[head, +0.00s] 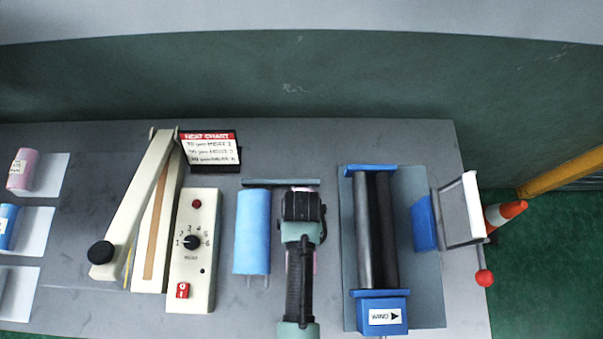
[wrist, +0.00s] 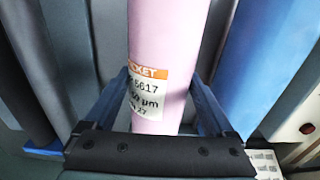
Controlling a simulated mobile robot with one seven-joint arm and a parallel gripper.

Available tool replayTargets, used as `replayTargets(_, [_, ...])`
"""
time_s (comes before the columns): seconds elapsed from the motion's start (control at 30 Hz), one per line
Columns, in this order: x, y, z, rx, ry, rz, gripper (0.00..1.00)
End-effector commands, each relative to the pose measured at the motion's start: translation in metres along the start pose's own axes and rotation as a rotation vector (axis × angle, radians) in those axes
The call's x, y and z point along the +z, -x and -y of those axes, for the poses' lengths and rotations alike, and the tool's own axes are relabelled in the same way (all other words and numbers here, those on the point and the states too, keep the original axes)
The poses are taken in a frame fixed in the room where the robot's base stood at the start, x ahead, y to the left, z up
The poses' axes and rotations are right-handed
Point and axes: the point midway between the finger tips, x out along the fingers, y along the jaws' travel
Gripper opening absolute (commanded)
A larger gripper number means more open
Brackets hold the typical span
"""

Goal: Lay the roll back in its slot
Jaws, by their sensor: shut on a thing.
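A pink roll (wrist: 165,50) with a white and orange label (wrist: 148,92) lies between the two fingers of my gripper (wrist: 158,105), which is shut on it. In the head view my gripper (head: 303,205) is over the bench between the blue roll and the black rollers. It hides nearly all of the held roll; only a thin pink edge (head: 314,263) shows. At the far left are white slot panels (head: 55,175), one with a pink roll (head: 22,168), one with a blue roll (head: 7,227). The lowest panel (head: 22,312) is cut off, its contents unclear.
A larger blue roll (head: 252,232) is close left of my gripper. A winder with black rollers (head: 375,230) is close right. The dial box (head: 195,265), sealer arm (head: 135,205) and heat chart (head: 210,148) stand left, between my gripper and the panels.

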Motion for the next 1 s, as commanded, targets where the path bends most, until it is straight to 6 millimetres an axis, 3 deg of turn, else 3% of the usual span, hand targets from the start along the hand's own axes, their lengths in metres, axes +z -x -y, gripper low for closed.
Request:
replayTargets(0.67, [-0.001,-0.012,0.0,0.0,0.0,-0.003,0.0])
replayTargets(0.7, [-0.001,-0.011,0.0,0.0,0.0,-0.003,0.96])
replayTargets(0.73, [-0.001,-0.011,0.0,0.0,0.0,-0.003,1.0])
replayTargets(1.0, [0.0,-0.011,0.0,0.0,0.0,0.001,1.0])
